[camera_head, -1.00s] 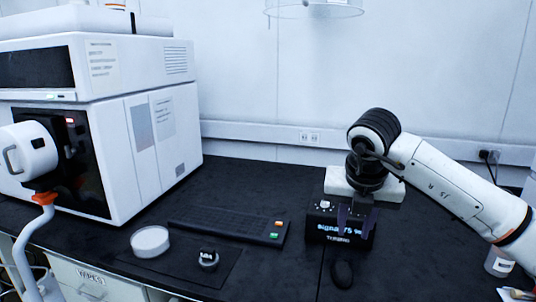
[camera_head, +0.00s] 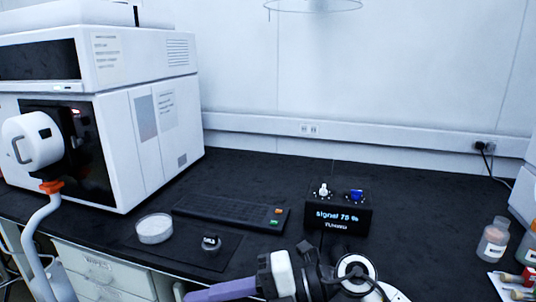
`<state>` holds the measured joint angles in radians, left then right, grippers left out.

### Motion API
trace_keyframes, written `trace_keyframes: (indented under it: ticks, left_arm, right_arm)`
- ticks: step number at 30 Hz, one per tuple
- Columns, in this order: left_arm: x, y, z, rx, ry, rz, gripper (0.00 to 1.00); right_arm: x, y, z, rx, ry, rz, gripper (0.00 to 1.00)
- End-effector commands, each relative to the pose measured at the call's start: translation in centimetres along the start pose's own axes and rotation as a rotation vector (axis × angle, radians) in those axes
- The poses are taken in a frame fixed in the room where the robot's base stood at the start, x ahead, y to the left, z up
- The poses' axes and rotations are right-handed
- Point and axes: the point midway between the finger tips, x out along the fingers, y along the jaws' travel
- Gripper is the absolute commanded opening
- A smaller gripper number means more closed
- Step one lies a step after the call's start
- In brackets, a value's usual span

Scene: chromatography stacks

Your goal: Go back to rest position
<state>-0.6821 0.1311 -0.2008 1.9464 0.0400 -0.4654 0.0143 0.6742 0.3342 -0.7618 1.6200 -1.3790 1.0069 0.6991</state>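My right gripper (camera_head: 222,291) is at the bottom edge, pointing left, in front of the bench's near edge. One purple finger shows from the side, so its opening cannot be told, and I see nothing held. My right arm comes in from the bottom, partly cut off by the frame. A black control box (camera_head: 338,222) reading "signal 75 %" stands on the bench with a white knob (camera_head: 323,190) and a blue knob (camera_head: 356,196) on top. The gripper is well apart from it. My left gripper is not in view.
A large white instrument (camera_head: 150,125) fills the left. A black keyboard-like panel (camera_head: 225,211), a white round dish (camera_head: 154,229) and a small dark round item (camera_head: 211,244) lie in front of it. Bottles (camera_head: 493,240) stand at the right edge. The right middle of the bench is clear.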

Motion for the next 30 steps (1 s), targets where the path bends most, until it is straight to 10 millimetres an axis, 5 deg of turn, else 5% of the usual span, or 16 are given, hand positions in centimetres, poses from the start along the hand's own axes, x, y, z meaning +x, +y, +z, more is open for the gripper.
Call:
trace_keyframes:
  ticks: [4,8,12,17,21,24,30]
  left_arm:
    - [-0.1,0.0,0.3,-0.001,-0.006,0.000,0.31]
    - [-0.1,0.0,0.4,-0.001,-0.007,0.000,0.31]
    - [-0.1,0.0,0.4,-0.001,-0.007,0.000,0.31]
    - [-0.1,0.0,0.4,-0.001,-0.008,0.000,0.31]
    - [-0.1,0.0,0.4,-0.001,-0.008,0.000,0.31]
    - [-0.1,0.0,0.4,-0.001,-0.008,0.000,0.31]
    - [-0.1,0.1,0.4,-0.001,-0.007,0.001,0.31]
  right_arm:
    - [-1.1,2.4,0.0,0.244,-0.102,0.445,0.28]
    - [-5.2,0.5,2.8,0.513,-0.304,0.745,0.28]
    - [-10.4,-7.5,5.3,0.857,-0.592,0.943,0.28]
    - [-14.2,-19.0,4.1,1.217,-0.883,0.998,0.28]
    - [-15.8,-28.5,-0.2,1.508,-1.088,0.954,0.28]
    - [-16.3,-33.7,-4.0,1.682,-1.194,0.897,0.28]
    - [-16.3,-39.1,-9.6,1.895,-1.298,0.802,0.28]
